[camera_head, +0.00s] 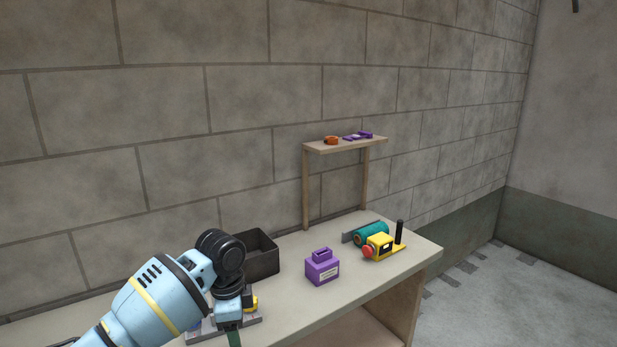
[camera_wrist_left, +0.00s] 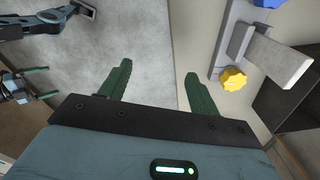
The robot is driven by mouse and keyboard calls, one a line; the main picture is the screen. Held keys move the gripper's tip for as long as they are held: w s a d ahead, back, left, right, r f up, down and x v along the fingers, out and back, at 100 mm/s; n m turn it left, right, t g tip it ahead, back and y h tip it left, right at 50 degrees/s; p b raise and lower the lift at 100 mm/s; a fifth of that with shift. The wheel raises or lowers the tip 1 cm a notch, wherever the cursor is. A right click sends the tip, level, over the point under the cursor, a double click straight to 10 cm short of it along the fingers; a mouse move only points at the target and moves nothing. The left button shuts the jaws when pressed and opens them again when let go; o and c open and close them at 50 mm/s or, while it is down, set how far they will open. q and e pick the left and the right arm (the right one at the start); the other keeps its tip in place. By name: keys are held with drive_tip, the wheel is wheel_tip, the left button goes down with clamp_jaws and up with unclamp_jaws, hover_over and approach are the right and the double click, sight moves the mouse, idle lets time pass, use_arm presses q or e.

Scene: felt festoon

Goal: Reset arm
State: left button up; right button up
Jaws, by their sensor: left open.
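My left arm comes in from the lower left in the head view, with its gripper (camera_head: 236,337) pointing down at the front edge of the bench, partly cut off by the frame. In the left wrist view the two green fingers of my left gripper (camera_wrist_left: 158,78) are spread apart with nothing between them. Beyond them are the pale bench top and the grey floor. At the left edge of the left wrist view, what looks like my right gripper (camera_wrist_left: 42,84) shows small, its green fingers apart and empty.
A grey fixture with a yellow knob (camera_wrist_left: 233,79) sits close beside the left gripper. On the bench (camera_head: 300,325) stand a dark bin (camera_head: 262,262), a purple box (camera_head: 322,268), a teal roll (camera_head: 370,234) and a yellow tool (camera_head: 380,247). A raised shelf (camera_head: 345,146) holds orange and purple items.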

use_arm(q)
drive_tip(key=s+d+f+n+t+h, duration=0.25)
drive_tip(key=s+f, duration=0.35)
drive_tip(key=f, duration=0.5)
drive_tip(key=s+d+f+n+t+h, duration=0.2)
drive_tip(key=s+d+f+n, duration=0.3)
drive_tip(key=f, duration=0.7)
drive_tip(key=s+a+f+n+t+y, duration=0.1)
drive_tip(key=s+a+n, duration=0.1)
drive_tip(key=s+a, duration=0.2)
drive_tip(key=s+a+f+n+t+y, duration=0.1)
drive_tip(key=s+a, duration=0.3)
drive_tip(key=s, duration=0.6)
drive_tip(key=s+a+n+t+y, duration=0.1)
drive_tip(key=s+a+n+t, duration=0.2)
drive_tip(key=s+a, duration=0.2)
drive_tip(key=s, duration=0.2)
drive_tip(key=shift+s+f, duration=0.35)
drive_tip(key=shift+f, duration=0.05)
